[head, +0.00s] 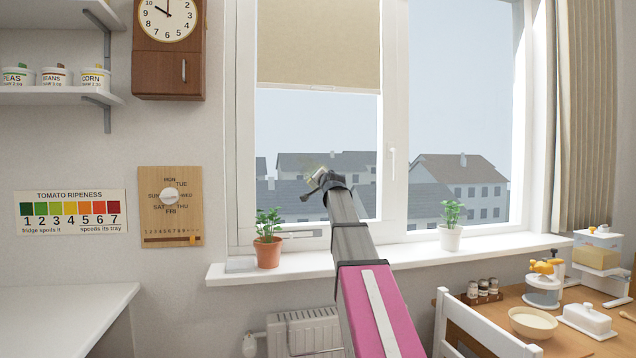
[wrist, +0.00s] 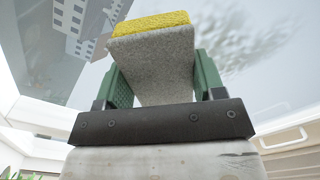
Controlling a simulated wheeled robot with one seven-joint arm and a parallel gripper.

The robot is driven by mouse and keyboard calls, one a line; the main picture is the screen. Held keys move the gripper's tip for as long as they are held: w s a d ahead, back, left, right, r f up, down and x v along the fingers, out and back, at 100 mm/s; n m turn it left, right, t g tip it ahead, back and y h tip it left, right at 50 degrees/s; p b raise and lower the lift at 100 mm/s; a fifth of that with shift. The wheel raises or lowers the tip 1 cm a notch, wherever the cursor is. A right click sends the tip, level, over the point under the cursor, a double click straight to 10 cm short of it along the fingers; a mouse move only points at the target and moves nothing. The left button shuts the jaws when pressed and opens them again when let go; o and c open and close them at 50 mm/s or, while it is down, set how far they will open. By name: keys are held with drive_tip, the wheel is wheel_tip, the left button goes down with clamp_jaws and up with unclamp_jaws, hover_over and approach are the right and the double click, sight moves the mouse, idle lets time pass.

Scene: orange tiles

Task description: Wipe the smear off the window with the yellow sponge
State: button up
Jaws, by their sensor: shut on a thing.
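The yellow sponge (wrist: 150,24) with a grey underside fills the middle of the wrist view. My gripper (wrist: 160,74) is shut on it, with one green finger on each side. The smear (wrist: 240,38) is a pale grey, streaky patch on the glass, right of the sponge in the wrist view. In the head view my arm reaches up to the left window pane (head: 290,120), and my gripper (head: 320,182) is in front of its lower middle. A faint smudge shows just above it. I cannot tell whether the sponge touches the glass.
A beige blind (head: 318,42) covers the pane's upper part. A terracotta-potted plant (head: 267,252) and a white-potted plant (head: 450,238) stand on the sill (head: 310,268). A radiator (head: 305,330) is below. A chair (head: 485,325) and laden table (head: 510,300) stand at right.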

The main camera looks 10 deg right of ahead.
sight(301, 170)
drive_tip(key=shift+w+d, duration=0.15)
drive_tip(key=shift+d, duration=1.5)
drive_tip(key=shift+r, duration=1.15)
drive_tip(key=shift+s+a+f, duration=0.1)
drive_tip(key=shift+s+a, duration=0.1)
drive_tip(key=shift+a, duration=1.6)
drive_tip(key=shift+w+a, duration=0.15)
drive_tip(key=shift+a, duration=5.05)
drive_tip(key=shift+a+r, duration=0.15)
drive_tip(key=shift+r, duration=0.95)
drive_tip(key=shift+d+f, duration=0.1)
drive_tip(key=shift+d, duration=1.75)
